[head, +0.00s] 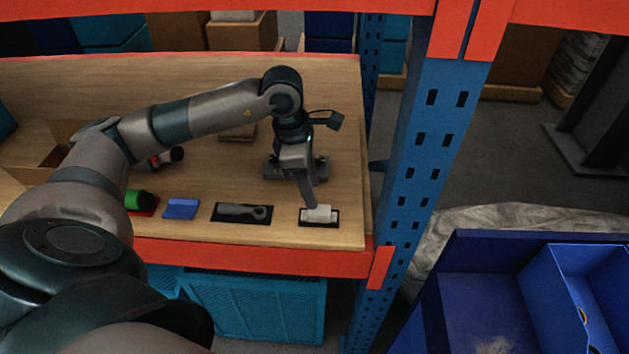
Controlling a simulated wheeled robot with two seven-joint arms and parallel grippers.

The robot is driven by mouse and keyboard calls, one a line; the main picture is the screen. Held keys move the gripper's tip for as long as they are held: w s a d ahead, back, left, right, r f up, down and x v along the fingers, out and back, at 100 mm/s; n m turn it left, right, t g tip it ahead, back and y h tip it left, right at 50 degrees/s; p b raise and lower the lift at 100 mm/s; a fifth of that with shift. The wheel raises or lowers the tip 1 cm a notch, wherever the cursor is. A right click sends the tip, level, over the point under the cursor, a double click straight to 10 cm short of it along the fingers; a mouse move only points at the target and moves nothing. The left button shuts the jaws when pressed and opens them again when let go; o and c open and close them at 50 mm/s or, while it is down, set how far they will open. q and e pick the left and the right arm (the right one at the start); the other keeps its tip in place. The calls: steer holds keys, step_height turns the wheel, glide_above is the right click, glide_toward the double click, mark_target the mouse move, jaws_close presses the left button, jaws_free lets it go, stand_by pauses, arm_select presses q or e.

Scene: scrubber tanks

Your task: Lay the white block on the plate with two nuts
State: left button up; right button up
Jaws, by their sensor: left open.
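The white block (325,214) lies on a small black mat (333,224) near the front right of the wooden shelf. My left gripper (313,204) reaches down from above and is open at the white block; its fingers overlap the block's back edge. I cannot tell whether they touch it. Behind the gripper lies a flat dark grey plate (271,170) with raised bits at its left and right ends, which may be the two nuts. The gripper hides its middle. My right gripper is not in view.
Left along the front edge are a black mat (220,218) with a grey metal part (240,210), a blue block (181,207) and a green cylinder (136,200) on red. A blue upright post (420,160) bounds the shelf at right. Blue bins (480,300) stand lower right.

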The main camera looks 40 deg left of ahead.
mark_target(319, 209)
arm_select(q)
steer(key=shift+w+d+f, duration=0.1)
steer(key=shift+w+f, duration=0.05)
steer(key=shift+f, duration=0.15)
steer(key=shift+d+f+b, duration=0.15)
steer(key=shift+f+b, duration=0.35)
steer(key=shift+f, duration=0.4)
steer(key=f, duration=0.1)
steer(key=f+b, duration=0.2)
steer(key=f, duration=0.1)
steer(key=shift+w+d, duration=0.25)
steer(key=shift+d, duration=0.05)
steer(key=shift+w+d+f+b, duration=0.1)
steer(key=shift+f+b, duration=0.4)
steer(key=shift+b, duration=0.15)
steer(key=c, duration=1)
steer(key=shift+o, duration=0.2)
steer(key=shift+r, duration=0.1)
